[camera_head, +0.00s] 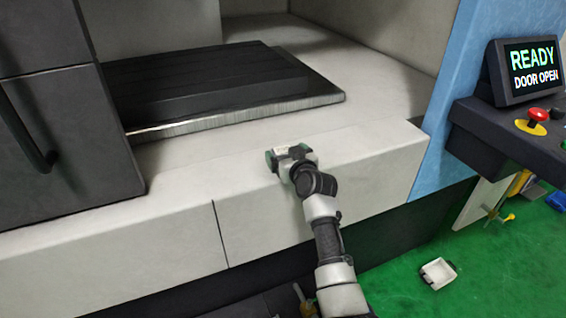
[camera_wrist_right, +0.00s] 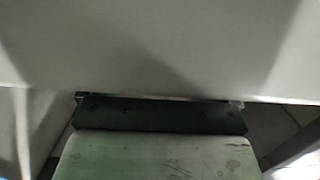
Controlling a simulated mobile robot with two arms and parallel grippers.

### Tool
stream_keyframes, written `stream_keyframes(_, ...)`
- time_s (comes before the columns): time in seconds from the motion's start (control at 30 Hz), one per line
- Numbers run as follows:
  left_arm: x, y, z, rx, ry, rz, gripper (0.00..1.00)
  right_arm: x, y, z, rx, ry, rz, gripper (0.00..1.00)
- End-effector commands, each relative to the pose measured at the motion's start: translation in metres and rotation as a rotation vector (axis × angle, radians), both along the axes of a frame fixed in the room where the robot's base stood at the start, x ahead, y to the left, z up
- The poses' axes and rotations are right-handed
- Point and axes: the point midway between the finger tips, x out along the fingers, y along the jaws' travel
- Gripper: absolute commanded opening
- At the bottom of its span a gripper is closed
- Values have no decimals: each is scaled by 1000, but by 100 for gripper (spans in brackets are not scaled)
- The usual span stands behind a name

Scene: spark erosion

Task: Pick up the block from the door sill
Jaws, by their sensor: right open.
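My right gripper (camera_head: 290,158) is over the front of the pale door sill (camera_head: 370,150) of the machine, its arm reaching up from below. Its jaws are open. A small pale patch between the dark green fingers in the head view may be the block, but I cannot tell it from the gripper. In the right wrist view a scuffed pale green surface (camera_wrist_right: 160,155) and a dark bar with bolts (camera_wrist_right: 160,115) fill the bottom; I cannot tell whether either is the block. Pale sill surface fills the top. My left gripper is not in view.
Behind the sill lies a dark slatted plate (camera_head: 220,85) with a metal edge. A dark door (camera_head: 60,130) with a handle stands left. A control panel (camera_head: 530,70) reading READY, DOOR OPEN is at right. A white tray (camera_head: 437,285) lies on the green floor.

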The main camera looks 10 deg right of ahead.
Motion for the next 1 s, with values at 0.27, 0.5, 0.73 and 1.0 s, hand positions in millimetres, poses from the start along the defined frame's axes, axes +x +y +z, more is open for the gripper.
stream_keyframes(0.27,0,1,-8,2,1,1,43,10,2,-1,-1,0,1,90)
stream_keyframes(0.5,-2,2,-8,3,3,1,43,9,2,-1,-1,1,0,67)
stream_keyframes(0.73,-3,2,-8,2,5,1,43,9,2,-1,-1,1,0,32)
stream_keyframes(1.0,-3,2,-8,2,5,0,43,9,2,1,0,-4,-1,18)
